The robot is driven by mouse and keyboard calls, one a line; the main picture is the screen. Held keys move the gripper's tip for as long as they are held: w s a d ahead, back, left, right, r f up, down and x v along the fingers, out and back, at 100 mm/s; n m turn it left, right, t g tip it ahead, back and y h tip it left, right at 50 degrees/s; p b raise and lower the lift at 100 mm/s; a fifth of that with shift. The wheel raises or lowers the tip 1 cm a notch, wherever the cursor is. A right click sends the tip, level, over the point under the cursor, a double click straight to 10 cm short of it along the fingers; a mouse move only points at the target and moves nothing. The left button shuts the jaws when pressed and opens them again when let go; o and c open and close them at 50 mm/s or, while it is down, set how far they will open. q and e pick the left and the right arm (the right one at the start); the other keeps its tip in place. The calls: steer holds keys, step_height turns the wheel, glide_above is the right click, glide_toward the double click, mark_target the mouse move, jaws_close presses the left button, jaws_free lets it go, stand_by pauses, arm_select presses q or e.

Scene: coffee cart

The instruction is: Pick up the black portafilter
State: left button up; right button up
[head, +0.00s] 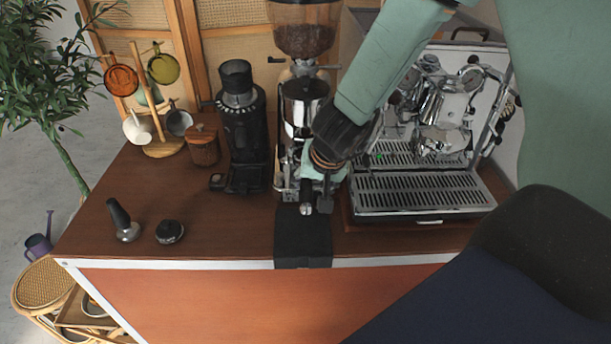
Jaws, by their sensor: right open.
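My right gripper (316,187) reaches down from the upper right to the front of the middle grinder. It is open, with its fingers around or just beside the black portafilter (306,196). The portafilter's dark handle points toward me over the black mat (303,245), and its end shows a small bright cap. Its head is mostly hidden by the gripper and the grinder's lower part, so I cannot tell whether the fingers touch it. My left gripper is not in view.
The chrome espresso machine (420,190) stands close on the right. A black grinder (240,125) and a wooden canister (203,147) stand left. A tamper (122,222) and a round black puck-like tool (169,232) lie front left. A mug tree (163,148) stands behind.

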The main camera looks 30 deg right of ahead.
mark_target(307, 192)
steer(key=b+x, duration=0.2)
steer(key=x, duration=0.1)
steer(key=shift+w+f, duration=0.1)
steer(key=shift+f, duration=0.3)
steer(key=shift+w+f, duration=0.15)
steer(key=shift+w, duration=0.05)
steer(key=shift+a, duration=0.1)
steer(key=shift+s+r, duration=0.25)
steer(key=c, duration=0.4)
steer(key=shift+w+f, duration=0.1)
steer(key=shift+w, duration=0.1)
steer(key=c, duration=0.5)
jaws_close()
